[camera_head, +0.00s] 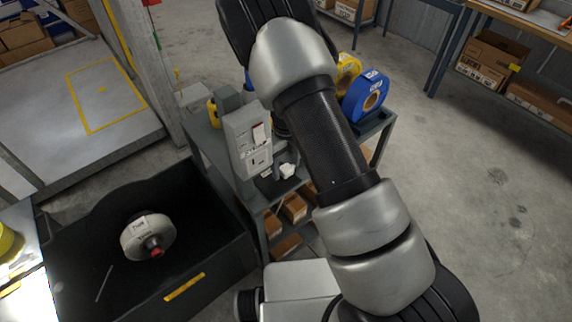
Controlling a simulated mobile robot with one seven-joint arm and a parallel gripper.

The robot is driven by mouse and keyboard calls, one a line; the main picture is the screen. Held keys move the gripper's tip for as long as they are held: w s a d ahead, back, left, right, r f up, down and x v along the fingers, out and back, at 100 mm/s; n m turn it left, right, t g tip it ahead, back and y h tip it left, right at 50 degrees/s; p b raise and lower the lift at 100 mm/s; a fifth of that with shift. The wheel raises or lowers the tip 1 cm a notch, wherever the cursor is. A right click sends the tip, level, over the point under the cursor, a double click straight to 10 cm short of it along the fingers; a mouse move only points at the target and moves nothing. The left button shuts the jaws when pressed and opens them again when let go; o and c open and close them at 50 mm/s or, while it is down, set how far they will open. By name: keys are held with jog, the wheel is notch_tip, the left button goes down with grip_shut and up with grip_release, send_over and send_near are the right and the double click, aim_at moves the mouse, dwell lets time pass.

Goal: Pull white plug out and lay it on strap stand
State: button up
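A small white piece (287,171), which may be the white plug, shows at the front of the cart, just right of a grey upright box (247,140) with a socket-like face. I cannot tell whether it is plugged in or held. A yellow strap roll (347,72) and a blue strap roll (366,98) stand at the cart's right end, apparently on the strap stand, which is mostly hidden by my arm. My arm crosses the middle of the view. Dark and grey parts behind it, near the white piece, may be my gripper; its fingers cannot be made out.
A black bin (215,262) at lower left holds a pale round muffler (147,237) with a red-tipped end. The grey cart (212,150) has cardboard boxes on its lower shelf. Shelving with boxes (490,57) stands at upper right. The floor at right is clear.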

jog(key=shift+r, duration=0.1)
notch_tip(320, 180, up, 17)
jog(key=p, duration=0.2)
jog(key=shift+r+p, duration=0.15)
jog(key=shift+p, duration=0.15)
dwell(0.3)
notch_tip(320, 180, up, 11)
jog(key=n+y+p, duration=0.1)
jog(key=n+p, duration=0.1)
jog(key=n, duration=0.4)
send_over(286, 168)
jog(key=s+d, duration=0.2)
jog(key=s, duration=0.2)
jog(key=s+d+r+n+t+y+p, duration=0.1)
jog(key=s+r+n, duration=0.25)
jog(key=r, duration=0.25)
jog(key=s+d+r+n+t+p, duration=0.1)
jog(key=s+r+n+p, duration=0.15)
jog(key=r+n, duration=0.3)
jog(key=s+d+r+n+t+h+p, duration=0.1)
jog(key=s+d+r+n, duration=0.1)
jog(key=s+r+n, duration=0.2)
jog(key=s+d+r+n+t+h+p, duration=0.1)
jog(key=s+d+r+n+t, duration=0.1)
jog(key=s+r+n, duration=0.3)
jog(key=s+d+n, duration=0.1)
jog(key=s+n, duration=0.3)
jog(key=n, duration=0.1)
jog(key=shift+s+t+p, duration=0.3)
jog(key=shift+s+p, duration=0.1)
